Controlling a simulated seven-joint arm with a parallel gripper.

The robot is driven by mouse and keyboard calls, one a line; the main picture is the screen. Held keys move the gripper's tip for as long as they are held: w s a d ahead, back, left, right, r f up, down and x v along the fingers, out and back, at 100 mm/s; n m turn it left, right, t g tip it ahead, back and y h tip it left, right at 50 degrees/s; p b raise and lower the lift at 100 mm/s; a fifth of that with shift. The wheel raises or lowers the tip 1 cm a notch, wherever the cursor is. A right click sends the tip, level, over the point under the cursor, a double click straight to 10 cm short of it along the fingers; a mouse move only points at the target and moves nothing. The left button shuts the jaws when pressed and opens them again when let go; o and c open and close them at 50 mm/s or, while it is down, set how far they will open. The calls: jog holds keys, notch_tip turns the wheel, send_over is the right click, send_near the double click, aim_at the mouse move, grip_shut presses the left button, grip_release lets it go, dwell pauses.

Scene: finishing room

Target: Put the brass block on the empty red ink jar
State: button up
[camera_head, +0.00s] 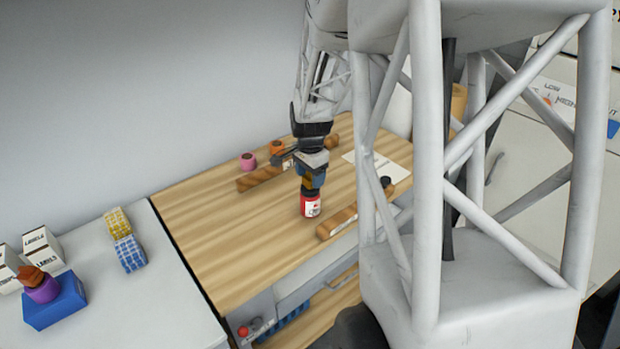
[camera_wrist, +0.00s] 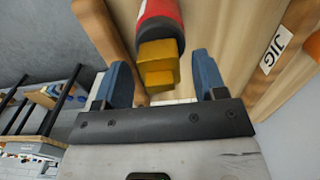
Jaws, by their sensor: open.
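The red ink jar (camera_head: 310,205) stands upright on the wooden worktop, with a white label on its side. It also shows in the wrist view (camera_wrist: 162,12), with its dark end facing me. The brass block (camera_wrist: 162,52) is a yellow, stepped piece at that dark end and appears to rest on it. In the head view it is a small yellow patch (camera_head: 307,182) above the jar, partly hidden by my gripper. My gripper (camera_wrist: 161,66) is open above the jar, its blue fingers on either side of the block with gaps visible.
A wooden jig (camera_head: 338,220) lies right of the jar, another wooden bar (camera_head: 262,178) behind left. A pink jar (camera_head: 248,161) and an orange piece (camera_head: 276,147) are farther back. Paper (camera_head: 385,168) lies at right. The worktop's left front is clear.

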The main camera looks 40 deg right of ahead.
aim_at(308, 178)
notch_tip(308, 178, up, 11)
jog(key=shift+f, duration=0.1)
dwell(0.4)
dwell(0.3)
jog(key=s+a+r+n+t, duration=0.1)
jog(key=s+a+r+n, duration=0.35)
jog(key=a, duration=0.45)
jog(key=s+a+r+n, duration=0.3)
jog(key=s+a+n, duration=0.15)
jog(key=a, duration=0.55)
jog(key=s+a+n+t, duration=0.1)
jog(key=s+a+n, duration=0.7)
jog(key=s+a, duration=0.2)
jog(key=shift+s+a+r+n+t, duration=0.15)
jog(key=shift+s+a+n+t, duration=0.2)
jog(key=shift+s, duration=0.4)
